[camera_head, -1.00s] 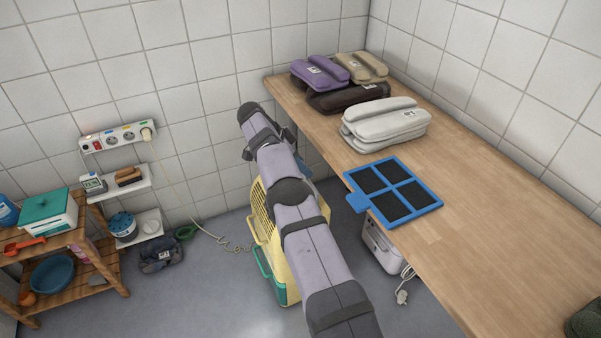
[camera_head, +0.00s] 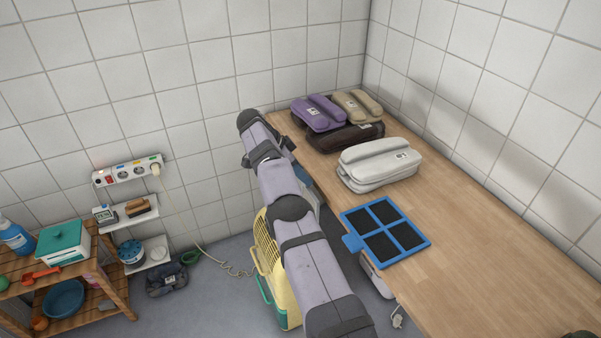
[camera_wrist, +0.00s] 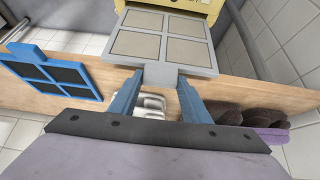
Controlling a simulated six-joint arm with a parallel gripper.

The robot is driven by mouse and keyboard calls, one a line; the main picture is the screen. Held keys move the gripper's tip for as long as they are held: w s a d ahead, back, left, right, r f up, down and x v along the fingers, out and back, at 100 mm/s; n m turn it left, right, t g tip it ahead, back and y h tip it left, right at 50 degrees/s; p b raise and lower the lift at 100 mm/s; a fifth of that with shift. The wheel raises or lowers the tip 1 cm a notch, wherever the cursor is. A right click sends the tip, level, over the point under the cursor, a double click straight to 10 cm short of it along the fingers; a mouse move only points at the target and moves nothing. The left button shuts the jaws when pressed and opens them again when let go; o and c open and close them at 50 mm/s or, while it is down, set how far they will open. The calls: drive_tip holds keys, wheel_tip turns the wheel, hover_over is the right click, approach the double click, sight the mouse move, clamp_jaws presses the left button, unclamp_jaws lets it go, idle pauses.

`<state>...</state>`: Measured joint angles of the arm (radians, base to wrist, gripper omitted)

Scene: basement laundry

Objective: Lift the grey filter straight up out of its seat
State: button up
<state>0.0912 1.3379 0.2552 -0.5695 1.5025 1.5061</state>
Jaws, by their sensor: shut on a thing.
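The grey filter (camera_wrist: 163,48) is a flat frame with four pale panels, in the upper middle of the wrist view. My gripper (camera_wrist: 160,76) is shut on its near tab, one blue finger on each side. The filter's far end meets the edge of the yellow unit (camera_wrist: 205,8); I cannot tell whether that end is still in the seat. The yellow unit also stands on the floor in the head view (camera_head: 266,250), partly behind my arm.
A blue filter with dark panels (camera_head: 387,230) lies on the wooden bench (camera_head: 470,250); its tab overhangs the edge. Grey (camera_head: 378,165), purple (camera_head: 318,113) and beige folded bundles sit farther back. The right of the bench is mostly clear. A shelf rack (camera_head: 105,265) stands left.

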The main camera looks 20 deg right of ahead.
wheel_tip(320, 180, up, 8)
drive_tip(key=p, duration=0.7)
drive_tip(key=shift+r, duration=0.15)
drive_tip(key=shift+p, duration=0.3)
